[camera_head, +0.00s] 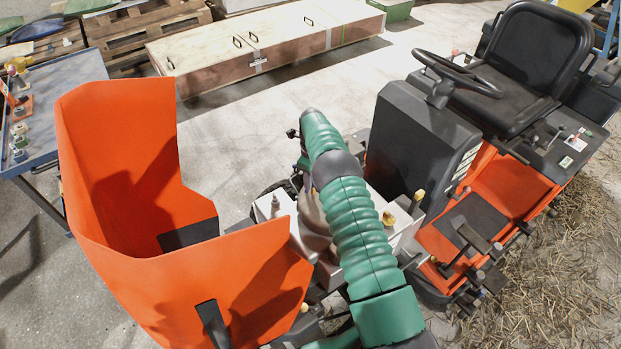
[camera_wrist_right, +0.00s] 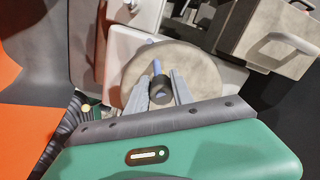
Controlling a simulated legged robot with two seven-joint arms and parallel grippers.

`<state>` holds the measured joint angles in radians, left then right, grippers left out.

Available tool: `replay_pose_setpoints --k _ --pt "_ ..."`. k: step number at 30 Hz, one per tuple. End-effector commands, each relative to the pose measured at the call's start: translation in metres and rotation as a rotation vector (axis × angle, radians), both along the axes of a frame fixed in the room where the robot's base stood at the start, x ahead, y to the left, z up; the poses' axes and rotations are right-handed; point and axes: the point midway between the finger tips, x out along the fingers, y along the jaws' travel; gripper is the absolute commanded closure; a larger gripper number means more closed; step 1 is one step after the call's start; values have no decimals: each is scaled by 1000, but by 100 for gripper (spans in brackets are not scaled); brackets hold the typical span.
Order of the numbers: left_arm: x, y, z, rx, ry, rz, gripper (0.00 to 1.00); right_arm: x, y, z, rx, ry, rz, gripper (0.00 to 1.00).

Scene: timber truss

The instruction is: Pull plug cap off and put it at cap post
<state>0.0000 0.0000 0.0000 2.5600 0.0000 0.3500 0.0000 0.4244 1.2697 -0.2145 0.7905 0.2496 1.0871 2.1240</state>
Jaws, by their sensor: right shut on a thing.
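My right arm reaches over the engine of the orange ride-on machine in the head view, and its gripper is largely hidden there. In the right wrist view, the two grey fingers of my right gripper (camera_wrist_right: 163,92) are shut on a small dark cylindrical cap (camera_wrist_right: 161,95), which looks like the plug cap. A blue rod-like piece (camera_wrist_right: 157,67) shows just beyond it, in front of a round beige disc (camera_wrist_right: 132,68). I cannot tell whether the cap is still seated. I cannot identify the cap post. My left gripper is not in view.
The orange hood (camera_head: 130,225) stands raised left of the engine. The steering wheel (camera_head: 458,73) and black seat (camera_head: 535,50) are at the right. A blue table (camera_head: 65,90) with small fittings stands at far left. A long wooden crate (camera_head: 270,45) lies behind on open floor.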

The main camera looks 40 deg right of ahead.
Motion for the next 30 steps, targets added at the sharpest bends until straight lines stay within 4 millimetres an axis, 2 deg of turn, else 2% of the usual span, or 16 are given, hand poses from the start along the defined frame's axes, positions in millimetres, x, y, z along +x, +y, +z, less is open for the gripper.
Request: replay_pose_setpoints --k 17,30 --pt "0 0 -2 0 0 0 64 0 0 -1 0 0 0 100" --pt "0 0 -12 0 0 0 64 0 0 -14 1 0 0 100"
